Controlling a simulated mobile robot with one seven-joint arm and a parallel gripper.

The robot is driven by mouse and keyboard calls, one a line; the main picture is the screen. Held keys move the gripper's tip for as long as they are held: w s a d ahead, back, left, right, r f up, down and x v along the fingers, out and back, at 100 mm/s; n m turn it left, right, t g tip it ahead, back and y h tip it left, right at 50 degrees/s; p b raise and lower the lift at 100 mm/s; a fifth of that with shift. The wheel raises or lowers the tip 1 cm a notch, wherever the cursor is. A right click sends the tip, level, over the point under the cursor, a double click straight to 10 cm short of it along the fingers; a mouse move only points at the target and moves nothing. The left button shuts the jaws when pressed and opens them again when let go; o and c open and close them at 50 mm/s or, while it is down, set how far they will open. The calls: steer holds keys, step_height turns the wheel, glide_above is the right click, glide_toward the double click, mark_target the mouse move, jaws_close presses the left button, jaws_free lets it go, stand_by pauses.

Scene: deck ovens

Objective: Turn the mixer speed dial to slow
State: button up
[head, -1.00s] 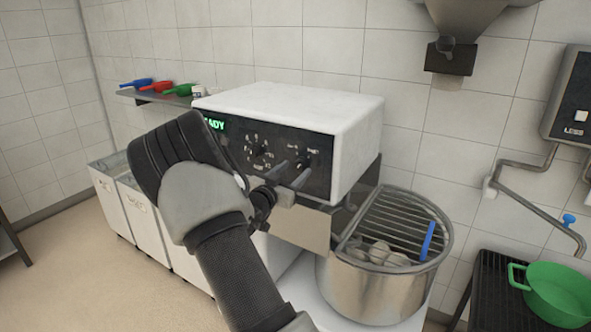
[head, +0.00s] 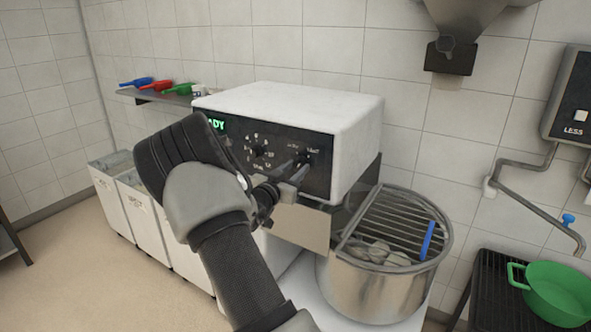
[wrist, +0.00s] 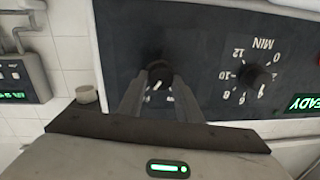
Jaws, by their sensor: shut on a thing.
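The mixer (head: 290,104) has a white top and a dark front panel. Its speed dial (wrist: 158,71) is a small dark knob, seen upside down in the wrist view between my fingertips. My gripper (wrist: 159,80) is shut on this dial; in the head view my gripper (head: 300,168) reaches the right part of the panel. A white pointer mark shows between the fingers, but the small labels around the dial are too blurred or covered to read, so its setting is unclear. The minute timer dial (wrist: 258,77) sits beside it, apart from my fingers.
A green lit display (head: 216,125) is partly covered by my arm. The steel bowl (head: 372,292) with a wire guard (head: 395,222) stands below right of the panel. White bins (head: 110,196) stand at left. A green pan (head: 558,292) is at far right.

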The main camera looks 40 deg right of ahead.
steer(key=n+p, duration=0.2)
steer(key=n, duration=0.1)
steer(key=shift+r, duration=0.15)
steer(key=n+p, duration=0.2)
steer(key=n, duration=0.1)
steer(key=shift+w+n+g, duration=0.1)
steer(key=shift+n+g, duration=0.2)
steer(key=shift+n, duration=0.1)
steer(key=n+p, duration=0.2)
steer(key=n, duration=0.2)
steer(key=shift+w+a+p, duration=0.1)
steer(key=shift+p, duration=0.25)
steer(key=shift+n+g+p, duration=0.3)
steer(key=shift+n+p, duration=0.3)
steer(key=shift+n, duration=0.6)
steer(key=o, duration=1)
steer(key=shift+o, duration=0.2)
steer(key=b+v, duration=0.1)
steer(key=v, duration=1.6)
steer(key=shift+a, duration=0.15)
